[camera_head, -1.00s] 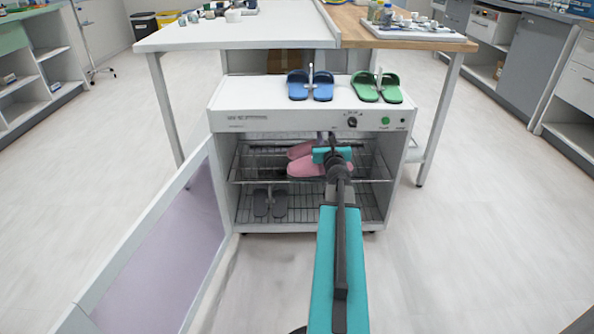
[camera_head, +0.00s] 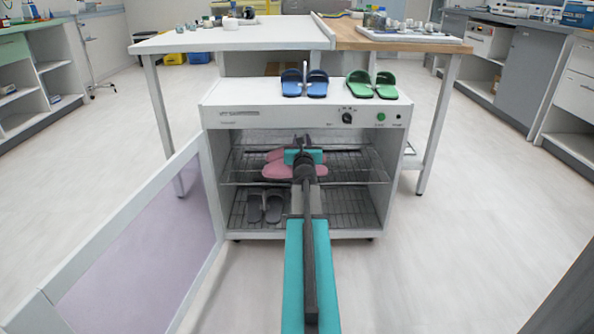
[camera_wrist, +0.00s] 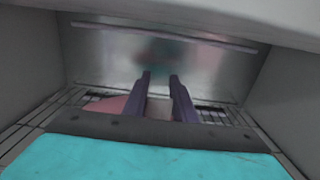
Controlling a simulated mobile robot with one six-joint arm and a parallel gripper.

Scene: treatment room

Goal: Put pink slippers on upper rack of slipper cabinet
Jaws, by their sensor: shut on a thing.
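The slipper cabinet (camera_head: 275,118) stands ahead with its front open. The pink slippers (camera_head: 277,171) are inside it at the level of the upper rack (camera_head: 352,174), left of its middle. My gripper (camera_head: 302,148) reaches into the upper bay and is shut on the pink slippers; my arm hides part of them. Whether the soles touch the rack wires cannot be told.
Dark grey slippers (camera_head: 264,207) are on the lower rack. Blue slippers (camera_head: 304,84) and green slippers (camera_head: 372,86) stand on the cabinet top. The open door (camera_head: 140,250) swings out at the left. The right part of the upper rack is clear.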

